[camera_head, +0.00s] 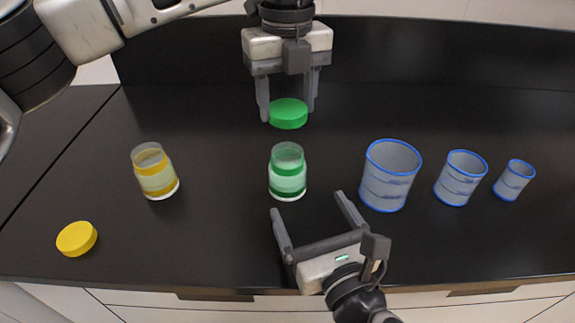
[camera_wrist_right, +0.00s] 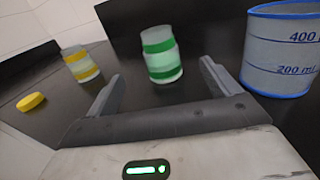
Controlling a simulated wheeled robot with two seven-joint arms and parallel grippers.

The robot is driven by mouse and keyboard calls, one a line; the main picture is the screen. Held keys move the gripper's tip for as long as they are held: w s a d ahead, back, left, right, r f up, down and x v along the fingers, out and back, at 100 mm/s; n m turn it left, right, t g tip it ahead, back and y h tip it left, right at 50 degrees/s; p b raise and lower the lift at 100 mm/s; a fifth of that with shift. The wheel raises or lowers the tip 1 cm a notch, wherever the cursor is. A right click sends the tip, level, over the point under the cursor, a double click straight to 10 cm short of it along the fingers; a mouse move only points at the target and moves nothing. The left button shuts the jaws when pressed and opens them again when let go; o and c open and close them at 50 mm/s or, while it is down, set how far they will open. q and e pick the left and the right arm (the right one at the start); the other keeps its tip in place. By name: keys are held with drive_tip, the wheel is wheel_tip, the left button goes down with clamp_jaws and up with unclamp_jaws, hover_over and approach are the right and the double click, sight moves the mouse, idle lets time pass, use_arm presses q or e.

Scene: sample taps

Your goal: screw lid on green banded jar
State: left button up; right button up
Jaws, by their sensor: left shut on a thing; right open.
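The green banded jar (camera_head: 287,174) stands upright and open-topped near the middle of the dark counter. A green lid (camera_head: 288,114) is held by my left gripper (camera_head: 288,112), which is shut on it and points down behind the jar. My right gripper (camera_head: 309,207) is open and empty, low in front of the jar with its fingers pointing toward it. In the right wrist view the green banded jar (camera_wrist_right: 161,55) is ahead of my right gripper (camera_wrist_right: 158,82), beyond the fingertips and between their lines. Whether the lid clears the counter is hard to tell.
A yellow banded jar (camera_head: 155,172) stands to the left, with a yellow lid (camera_head: 76,238) lying in front of it. Three blue-rimmed beakers, large (camera_head: 389,176), medium (camera_head: 460,179) and small (camera_head: 514,181), stand to the right. The counter between the two jars is clear.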

use_arm(q)
drive_tip(key=shift+s, duration=0.2)
use_arm(e)
drive_tip(key=shift+s, duration=0.2)
drive_tip(key=x, duration=1.2)
drive_tip(key=c, duration=1.8)
use_arm(q)
hover_over(287, 152)
drive_tip(key=shift+w+f, duration=0.1)
drive_tip(key=shift+f, duration=2.4)
use_arm(e)
drive_tip(key=shift+o, duration=0.2)
use_arm(q)
drive_tip(key=shift+f, duration=0.1)
drive_tip(key=shift+f, duration=0.8)
drive_tip(key=shift+f, duration=0.55)
